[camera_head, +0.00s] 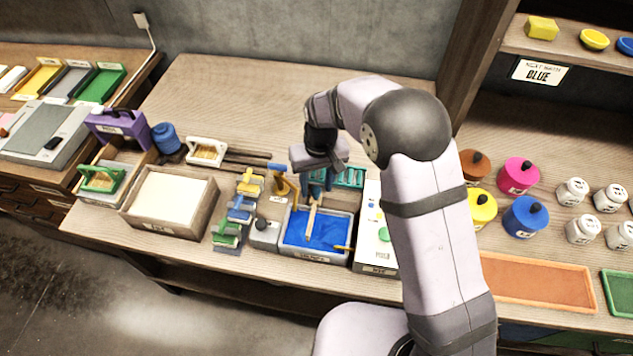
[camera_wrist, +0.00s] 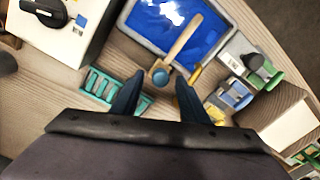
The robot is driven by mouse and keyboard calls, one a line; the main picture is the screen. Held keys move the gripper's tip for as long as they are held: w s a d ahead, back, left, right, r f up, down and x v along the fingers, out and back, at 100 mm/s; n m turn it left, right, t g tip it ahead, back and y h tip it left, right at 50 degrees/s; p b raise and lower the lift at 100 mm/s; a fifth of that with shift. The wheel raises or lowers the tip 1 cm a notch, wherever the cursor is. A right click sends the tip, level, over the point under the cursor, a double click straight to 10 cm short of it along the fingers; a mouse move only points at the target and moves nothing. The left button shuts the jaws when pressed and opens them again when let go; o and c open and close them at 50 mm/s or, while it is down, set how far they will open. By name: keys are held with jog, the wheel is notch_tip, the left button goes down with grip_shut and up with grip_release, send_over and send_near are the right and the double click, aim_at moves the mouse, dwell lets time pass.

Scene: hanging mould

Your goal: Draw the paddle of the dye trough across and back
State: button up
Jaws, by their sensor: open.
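The dye trough (camera_head: 288,248) is a grey tray of blue dye on the bench, left of my arm. It also shows at the top of the wrist view (camera_wrist: 136,38). The paddle (camera_head: 311,216) has a light wooden handle slanting over the dye. In the wrist view the paddle's handle (camera_wrist: 185,40) runs down to a round blue knob (camera_wrist: 160,76) at the trough's near edge. My gripper (camera_wrist: 157,90) is open, with its two dark blue fingers pointing towards the knob, one on either side. No contact shows. In the head view my gripper (camera_head: 317,188) is above the trough's back edge, partly hidden by my wrist.
A teal rack (camera_head: 350,178) stands behind the trough. A white box with a dial (camera_wrist: 60,20) is close on one side. A small grey box with a black knob (camera_head: 264,230) and several coloured stamps (camera_head: 240,208) are to the left, beside a wooden box (camera_head: 170,200).

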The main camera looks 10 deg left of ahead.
jog(key=shift+f, duration=0.25)
grip_shut()
jog(key=d, duration=0.9)
jog(key=shift+d, duration=0.2)
grip_release()
jog(key=shift+d, duration=0.1)
notch_tip(320, 180, up, 7)
jog(key=b, duration=0.2)
jog(key=shift+r+b, duration=0.2)
jog(key=shift+b, duration=0.1)
